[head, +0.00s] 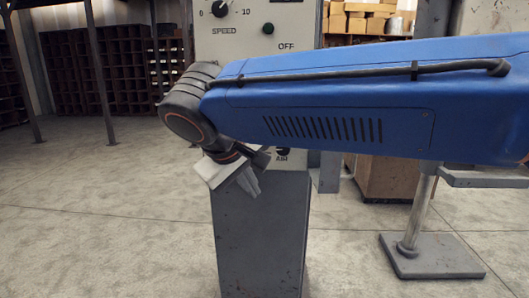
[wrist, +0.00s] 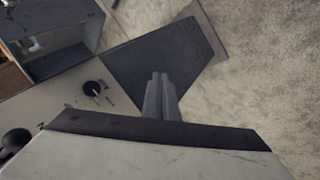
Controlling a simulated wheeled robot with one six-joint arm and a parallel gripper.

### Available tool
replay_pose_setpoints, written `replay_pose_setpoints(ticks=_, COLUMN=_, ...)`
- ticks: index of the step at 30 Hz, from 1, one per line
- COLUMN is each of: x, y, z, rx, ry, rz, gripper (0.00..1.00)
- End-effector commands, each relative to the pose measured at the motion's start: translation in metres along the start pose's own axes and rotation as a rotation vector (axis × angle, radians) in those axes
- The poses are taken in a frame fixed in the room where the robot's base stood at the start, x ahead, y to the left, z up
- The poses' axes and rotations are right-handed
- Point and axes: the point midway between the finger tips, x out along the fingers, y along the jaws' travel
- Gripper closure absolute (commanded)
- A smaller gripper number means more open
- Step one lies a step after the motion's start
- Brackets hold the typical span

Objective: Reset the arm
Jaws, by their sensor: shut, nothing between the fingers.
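My blue arm stretches across the head view from the right, and its dark wrist bends down at the left end. My gripper (head: 251,187) hangs below that wrist, tilted down, in front of the grey control cabinet (head: 262,235). In the wrist view my gripper's fingers (wrist: 160,80) are together, with nothing between them. They point past the pale panel face (wrist: 70,110) of the cabinet, which carries a dark knob (wrist: 95,88). I cannot tell from these views whether the fingers touch the cabinet. My arm hides much of the panel in the head view.
The panel top shows a speed knob (head: 221,9) and a small dark knob (head: 268,28). A metal stand foot (head: 430,257) is at the right. A cardboard box (head: 388,180) stands behind my arm. Dark shelves (head: 100,70) line the back left. The concrete floor at left is clear.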

Motion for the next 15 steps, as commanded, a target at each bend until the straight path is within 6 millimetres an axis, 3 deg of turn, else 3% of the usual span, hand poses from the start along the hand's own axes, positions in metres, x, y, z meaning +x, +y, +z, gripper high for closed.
replay_pose_setpoints(ticks=1, x=0.010, y=0.015, z=0.014, rx=0.022, ry=-0.018, rz=-0.011, gripper=1.00)
replay_pose_setpoints(ticks=6, x=0.041, y=0.046, z=0.061, rx=0.082, ry=-0.066, rz=-0.064, gripper=1.00)
replay_pose_setpoints(ticks=15, x=0.082, y=0.082, z=0.147, rx=0.210, ry=-0.121, rz=-0.152, gripper=1.00)
